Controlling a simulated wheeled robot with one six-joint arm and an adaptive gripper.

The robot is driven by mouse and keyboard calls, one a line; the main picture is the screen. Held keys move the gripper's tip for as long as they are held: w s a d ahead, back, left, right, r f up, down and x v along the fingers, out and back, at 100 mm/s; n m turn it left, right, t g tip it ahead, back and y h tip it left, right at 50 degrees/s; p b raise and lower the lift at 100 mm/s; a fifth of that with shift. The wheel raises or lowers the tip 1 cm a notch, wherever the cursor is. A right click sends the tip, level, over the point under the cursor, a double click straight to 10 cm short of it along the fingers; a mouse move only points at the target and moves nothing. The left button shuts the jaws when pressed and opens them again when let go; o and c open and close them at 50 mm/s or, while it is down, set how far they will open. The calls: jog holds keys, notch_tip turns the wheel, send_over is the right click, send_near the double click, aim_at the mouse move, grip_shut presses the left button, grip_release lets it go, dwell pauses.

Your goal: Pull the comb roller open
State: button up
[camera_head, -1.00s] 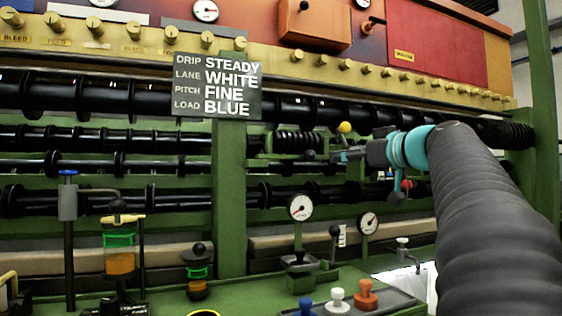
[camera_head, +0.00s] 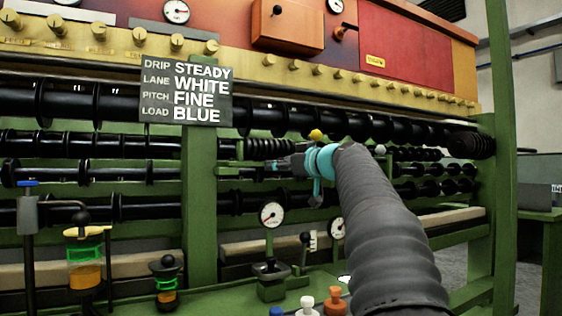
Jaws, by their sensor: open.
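Ribbed black rollers sit in the green machine frame; which one is the comb roller is not marked. A finely ribbed roller (camera_head: 268,147) lies left of a yellow ball knob (camera_head: 316,135). Another ribbed roller (camera_head: 415,155) lies right of a white ball knob (camera_head: 380,149). My gripper (camera_head: 276,166) is open, its fingers pointing left, in front of or just below the left ribbed roller. Contact cannot be told, and no object shows between the fingers. My arm hides part of the rollers behind it.
A sign (camera_head: 187,90) reads drip steady, lane white, pitch fine, load blue. Below stand a gauge (camera_head: 271,214), a black-knobbed lever (camera_head: 305,240), oilers (camera_head: 84,262) and coloured knobs (camera_head: 335,300). A green post (camera_head: 503,150) stands at right, with open floor beyond it.

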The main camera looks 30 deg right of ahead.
jog(key=shift+w, duration=0.2)
jog(key=shift+c, duration=0.2)
grip_shut()
jog(key=shift+s+f, duration=0.1)
jog(key=shift+s, duration=0.05)
